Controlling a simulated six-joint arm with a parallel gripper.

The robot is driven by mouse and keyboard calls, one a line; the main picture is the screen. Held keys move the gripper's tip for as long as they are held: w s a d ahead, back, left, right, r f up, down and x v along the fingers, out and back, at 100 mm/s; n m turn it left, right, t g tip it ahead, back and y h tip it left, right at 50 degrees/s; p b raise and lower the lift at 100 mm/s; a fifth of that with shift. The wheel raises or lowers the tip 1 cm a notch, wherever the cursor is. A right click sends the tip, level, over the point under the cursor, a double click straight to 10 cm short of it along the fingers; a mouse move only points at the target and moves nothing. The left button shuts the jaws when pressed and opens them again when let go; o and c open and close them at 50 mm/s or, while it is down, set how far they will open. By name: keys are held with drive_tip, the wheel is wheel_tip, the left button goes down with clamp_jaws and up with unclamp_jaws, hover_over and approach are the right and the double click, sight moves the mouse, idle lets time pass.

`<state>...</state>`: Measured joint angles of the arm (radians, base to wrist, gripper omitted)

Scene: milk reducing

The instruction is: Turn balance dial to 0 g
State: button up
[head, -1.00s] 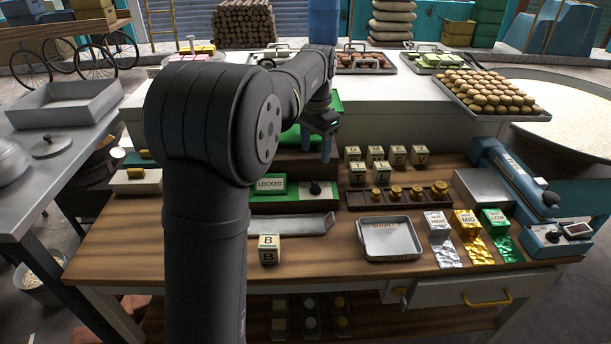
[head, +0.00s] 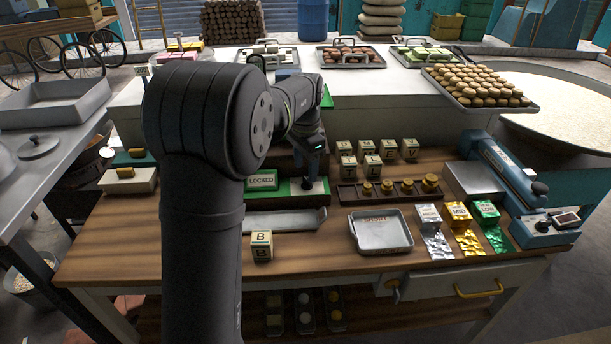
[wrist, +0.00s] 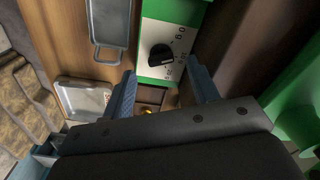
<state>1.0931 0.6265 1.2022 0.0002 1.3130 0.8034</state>
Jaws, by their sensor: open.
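The balance dial is a black knob (wrist: 161,55) on a pale plate with printed marks, among them a 0, in the wrist view. I cannot tell whether a finger touches the dial.
A grey tray (head: 283,222) and a B block (head: 261,246) lie in front of the green base. A rack of brass weights (head: 346,194) and several lettered blocks (head: 409,150) stand to the right. A square SHORT tray (head: 353,228) is front right.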

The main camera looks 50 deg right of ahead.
sight(306, 180)
drive_tip(key=shift+f, duration=1.85)
drive_tip(key=c, duration=1)
drive_tip(key=shift+n, duration=0.3)
drive_tip(key=shift+s+r+n, duration=0.1)
drive_tip(key=shift+n, duration=2.9)
